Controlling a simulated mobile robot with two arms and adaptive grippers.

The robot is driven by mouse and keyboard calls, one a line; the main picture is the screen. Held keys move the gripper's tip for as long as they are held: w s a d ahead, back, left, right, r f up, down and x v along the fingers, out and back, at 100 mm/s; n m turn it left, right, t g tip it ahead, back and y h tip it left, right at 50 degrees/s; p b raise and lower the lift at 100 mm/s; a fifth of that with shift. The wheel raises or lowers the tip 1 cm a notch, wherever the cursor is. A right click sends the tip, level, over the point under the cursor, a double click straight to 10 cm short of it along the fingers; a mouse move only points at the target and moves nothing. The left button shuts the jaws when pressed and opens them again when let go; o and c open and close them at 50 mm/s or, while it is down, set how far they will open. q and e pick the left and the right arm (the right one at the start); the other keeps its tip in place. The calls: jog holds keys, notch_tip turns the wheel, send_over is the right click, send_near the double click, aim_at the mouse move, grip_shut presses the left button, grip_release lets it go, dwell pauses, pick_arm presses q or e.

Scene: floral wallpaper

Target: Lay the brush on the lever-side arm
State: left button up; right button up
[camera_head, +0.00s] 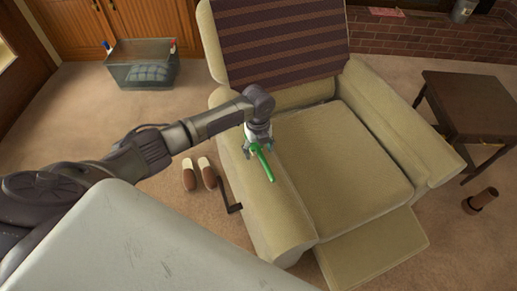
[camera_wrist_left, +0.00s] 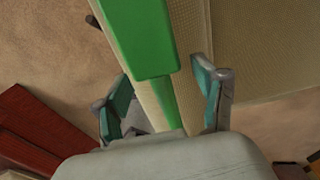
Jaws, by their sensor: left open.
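A beige recliner (camera_head: 340,150) fills the middle of the head view. Its lever-side arm (camera_head: 283,215) is the left one, with the dark lever (camera_head: 229,195) low on its outer side. The green brush (camera_head: 263,164) is over the top of this arm, lengthwise, and appears to lie on it. My left gripper (camera_head: 258,147) is above the arm at the brush, pointing down. In the left wrist view the green brush (camera_wrist_left: 140,38) passes between the spread fingers (camera_wrist_left: 163,105), with gaps on both sides. The brush's far end is hidden under the gripper.
Brown slippers (camera_head: 197,176) stand on the carpet left of the recliner. A grey bin (camera_head: 142,65) is at the back left. A dark side table (camera_head: 470,105) is at the right, with a brown cylinder (camera_head: 480,201) on the floor below. The recliner's seat (camera_head: 343,150) is clear.

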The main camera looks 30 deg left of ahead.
aim_at(258, 148)
pick_arm(q)
jog(key=shift+r, duration=0.1)
notch_tip(258, 148, up, 12)
jog(key=p, duration=0.1)
jog(key=shift+a+r, duration=0.15)
jog(key=shift+w, duration=0.1)
dwell(0.5)
